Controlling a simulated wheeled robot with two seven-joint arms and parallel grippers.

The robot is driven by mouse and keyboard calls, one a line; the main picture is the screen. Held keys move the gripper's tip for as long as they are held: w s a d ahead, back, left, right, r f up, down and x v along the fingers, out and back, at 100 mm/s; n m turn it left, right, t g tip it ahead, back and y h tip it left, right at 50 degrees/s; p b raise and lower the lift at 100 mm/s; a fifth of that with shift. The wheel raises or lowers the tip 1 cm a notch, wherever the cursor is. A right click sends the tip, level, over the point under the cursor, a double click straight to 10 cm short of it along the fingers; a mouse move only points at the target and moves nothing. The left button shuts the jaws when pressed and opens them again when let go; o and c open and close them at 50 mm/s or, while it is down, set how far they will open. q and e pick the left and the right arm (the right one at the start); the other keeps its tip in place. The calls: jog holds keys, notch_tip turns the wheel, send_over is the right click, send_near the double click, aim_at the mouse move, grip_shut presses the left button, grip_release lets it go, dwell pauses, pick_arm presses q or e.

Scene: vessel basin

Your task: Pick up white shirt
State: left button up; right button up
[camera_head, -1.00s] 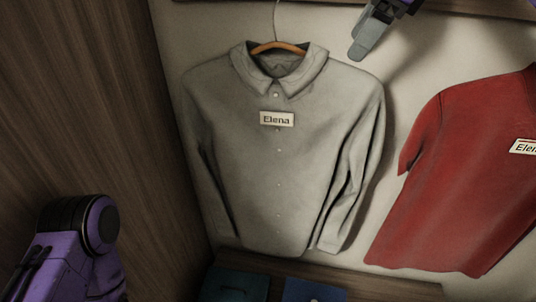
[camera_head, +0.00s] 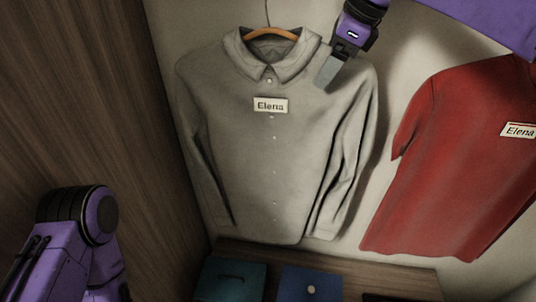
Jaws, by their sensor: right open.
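The white shirt (camera_head: 265,160) hangs in the middle of the head view, greyish in the dim light, with a collar, buttons and an "Elena" label (camera_head: 270,104). An orange-brown hanger (camera_head: 270,33) with a thin hook shows at its collar. My right gripper (camera_head: 328,72) is open at the upper right of the shirt, in front of the shoulder just right of the collar. Whether it touches the cloth I cannot tell. Part of my left arm shows at the lower left, but its gripper is out of view.
A red shirt (camera_head: 465,150) with a similar label hangs to the right. A wooden wall (camera_head: 80,100) stands at the left. Below are a wooden ledge (camera_head: 375,272), a teal box (camera_head: 233,280) and a blue box (camera_head: 312,283).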

jog(key=shift+f, duration=0.25)
dwell(0.3)
jog(key=shift+c, duration=0.3)
